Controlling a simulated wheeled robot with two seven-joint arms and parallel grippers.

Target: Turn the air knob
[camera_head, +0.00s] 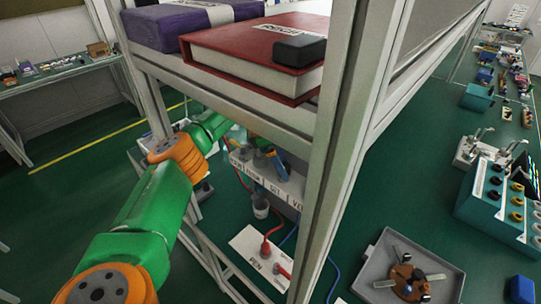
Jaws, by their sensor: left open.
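My left arm comes in from the left and reaches behind the shelf frame. Its gripper (268,157) is small and partly hidden there, open, close to a pale panel (262,184) with lettered labels. Dark round parts show along the top of this panel; I cannot tell which one is the air knob, or whether the gripper touches it. Below the panel, a white plate (247,246) with lettering carries red fittings (266,248) with hoses. My right gripper is not in view.
A metal frame post (335,150) stands in front of the panel. A red binder (262,50), a black block (299,49) and a purple box (180,22) lie on the shelf above. A grey tray (377,262) and a teal unit (487,200) are at the right.

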